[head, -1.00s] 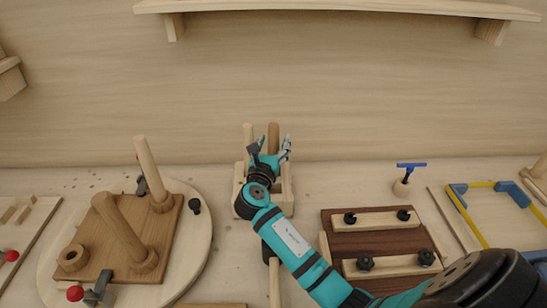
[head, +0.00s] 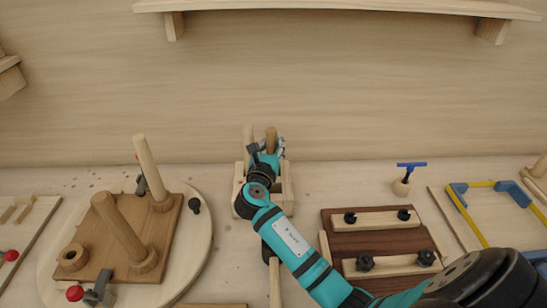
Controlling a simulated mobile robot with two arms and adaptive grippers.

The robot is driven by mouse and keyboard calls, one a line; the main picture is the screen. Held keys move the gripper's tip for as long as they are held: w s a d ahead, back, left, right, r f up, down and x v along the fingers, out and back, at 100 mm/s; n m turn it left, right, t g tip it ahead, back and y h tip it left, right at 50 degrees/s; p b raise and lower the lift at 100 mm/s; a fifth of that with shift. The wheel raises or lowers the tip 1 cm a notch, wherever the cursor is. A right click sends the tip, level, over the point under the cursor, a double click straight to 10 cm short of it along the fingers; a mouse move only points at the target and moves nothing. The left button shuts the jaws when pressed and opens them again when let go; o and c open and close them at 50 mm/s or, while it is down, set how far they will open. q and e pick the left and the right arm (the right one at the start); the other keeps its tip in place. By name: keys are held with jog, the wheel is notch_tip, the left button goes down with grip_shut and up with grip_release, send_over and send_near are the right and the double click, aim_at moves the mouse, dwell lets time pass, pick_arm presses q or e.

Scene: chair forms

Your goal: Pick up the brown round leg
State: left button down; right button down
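The brown round leg (head: 271,136) stands in a light wooden rack (head: 288,196) at the middle of the bench, near the back wall. Its top shows above my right gripper (head: 268,150); its lower part is hidden behind the gripper and rack. My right gripper's fingers are drawn in on either side of the leg and look shut on it, though the contact is partly hidden. A lighter round leg (head: 248,133) stands just left of it in the same rack. My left gripper is not in view.
A round board (head: 200,235) at left carries a brown plate (head: 88,235) with two upright legs and clamps. A dark board with clamped strips (head: 375,241) lies at right, and a blue-handled tool (head: 404,180) stands behind it. A shelf (head: 330,6) crosses above.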

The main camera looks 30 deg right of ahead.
notch_tip(320, 180, up, 10)
dwell(0.7)
dwell(0.5)
